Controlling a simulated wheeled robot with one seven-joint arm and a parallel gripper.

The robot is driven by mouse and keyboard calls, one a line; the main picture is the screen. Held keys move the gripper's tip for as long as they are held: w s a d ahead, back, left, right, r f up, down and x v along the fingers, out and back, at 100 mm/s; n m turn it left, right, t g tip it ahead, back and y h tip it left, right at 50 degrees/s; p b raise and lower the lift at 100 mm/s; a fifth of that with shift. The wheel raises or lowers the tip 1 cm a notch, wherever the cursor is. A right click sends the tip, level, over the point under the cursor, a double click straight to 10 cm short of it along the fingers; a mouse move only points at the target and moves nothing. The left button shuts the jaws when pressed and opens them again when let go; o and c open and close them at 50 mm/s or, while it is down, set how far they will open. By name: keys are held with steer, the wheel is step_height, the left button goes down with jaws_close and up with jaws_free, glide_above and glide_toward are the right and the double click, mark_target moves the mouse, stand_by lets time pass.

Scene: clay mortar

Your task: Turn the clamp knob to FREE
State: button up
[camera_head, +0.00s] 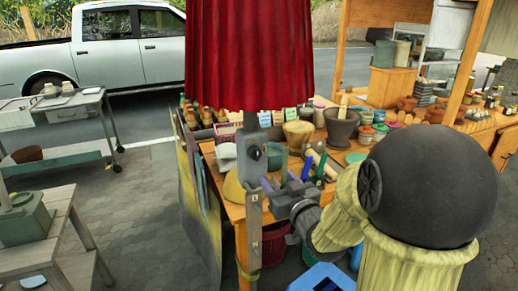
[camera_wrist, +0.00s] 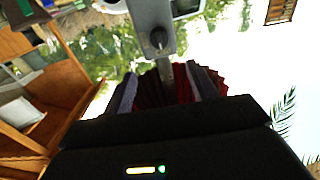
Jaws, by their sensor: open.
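The clamp knob (camera_head: 256,152) is a small dark knob on a grey metal housing. The housing sits on a grey upright post below the red umbrella cloth (camera_head: 249,55). In the wrist view the knob (camera_wrist: 158,40) shows as a dark rounded shape on the grey housing, beyond the fingers. My gripper (camera_head: 275,187) is just below and right of the knob in the head view, apart from it. In the wrist view my gripper (camera_wrist: 160,78) is open, with a bluish finger on each side and nothing held. The setting marks by the knob are too small to read.
A wooden table (camera_head: 235,213) crowded with pots, jars and tools stands behind my gripper. Tall panels (camera_head: 200,190) lean at its left side. A grey cart (camera_head: 75,115) and a wooden bench (camera_head: 60,225) stand at the left. Paving between them is clear.

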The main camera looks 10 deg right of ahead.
mark_target(256, 154)
steer(key=w+p, duration=0.2)
steer(key=w, duration=0.2)
steer(key=w+a+p, duration=0.1)
steer(key=w+p, duration=0.2)
steer(key=w, duration=0.2)
steer(key=w+a+p, duration=0.1)
steer(key=w+p, duration=0.1)
steer(key=w, duration=0.2)
steer(key=shift+w+a, duration=0.2)
steer(key=c, duration=1)
